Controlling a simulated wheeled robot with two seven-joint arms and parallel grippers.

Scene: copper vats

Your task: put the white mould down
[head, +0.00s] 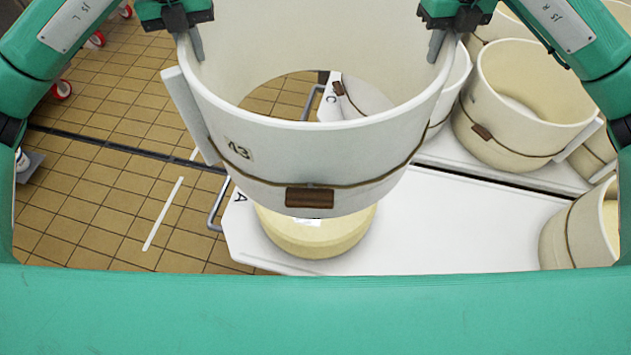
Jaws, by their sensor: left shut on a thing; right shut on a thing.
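The white mould (270,150) is a large open ring marked 43, with a cord and a brown block around its lower wall. It hangs upright in the air in front of me. My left gripper (196,45) is shut on its left rim, and my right gripper (437,45) is shut on its right rim. A pale yellow cheese (315,238) sits on the white table marked A (450,225), below the mould in the picture. The mould hides the cheese's upper part.
Several other moulds stand at the right, including a large one (520,105) on the table behind and one at the right edge (582,230). The white table has bare room right of the cheese. A metal handle (217,207) sticks out at its left end. Tiled floor (100,190) lies left.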

